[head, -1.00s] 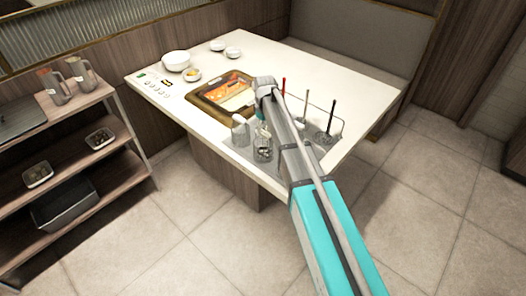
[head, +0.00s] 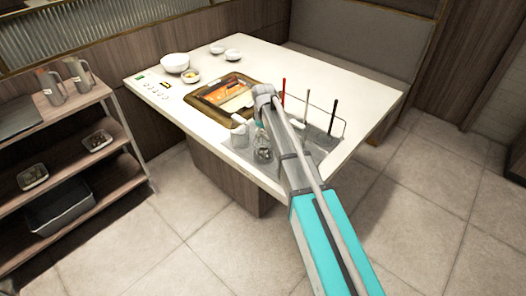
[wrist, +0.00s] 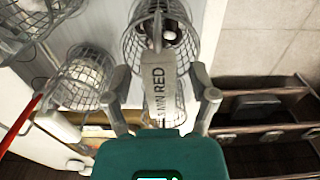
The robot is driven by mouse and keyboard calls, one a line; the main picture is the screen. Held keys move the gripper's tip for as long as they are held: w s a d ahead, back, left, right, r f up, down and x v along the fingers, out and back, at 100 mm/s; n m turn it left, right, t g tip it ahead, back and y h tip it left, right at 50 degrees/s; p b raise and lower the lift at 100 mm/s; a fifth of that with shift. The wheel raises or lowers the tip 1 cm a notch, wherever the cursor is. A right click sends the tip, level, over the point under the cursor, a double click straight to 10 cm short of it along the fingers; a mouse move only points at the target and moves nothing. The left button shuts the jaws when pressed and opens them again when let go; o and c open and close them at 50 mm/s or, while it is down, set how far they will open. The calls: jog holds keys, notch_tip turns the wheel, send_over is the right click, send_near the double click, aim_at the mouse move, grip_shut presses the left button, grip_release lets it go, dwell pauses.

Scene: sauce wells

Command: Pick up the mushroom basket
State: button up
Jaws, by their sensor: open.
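A wire basket (wrist: 183,12) holding dark pieces and a rounded white one, which look like mushrooms, is at the top centre of the wrist view. In the head view a basket with mottled contents (head: 262,155) stands near the table's front edge, partly beside my arm.
Another wire basket (wrist: 82,78) with pale contents stands at left, and one more is at the upper left. A red handle (head: 283,92) and dark handles rise beside my arm. A hot pot (head: 222,97) and white bowls (head: 175,62) are farther back. A shelf (head: 75,165) stands left.

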grip_shut()
dwell(0.4)
dwell(0.4)
notch_tip(320, 180, up, 3)
jog(key=p, duration=0.2)
jog(key=shift+f+p, duration=0.2)
jog(key=shift+p, duration=0.15)
jog(key=s+d+r+p, duration=0.2)
jog(key=s+r+p, duration=0.8)
jog(key=s, duration=0.3)
jog(key=shift+s+d+r, duration=0.2)
jog(key=shift+s+d, duration=0.15)
jog(key=shift+s, duration=0.05)
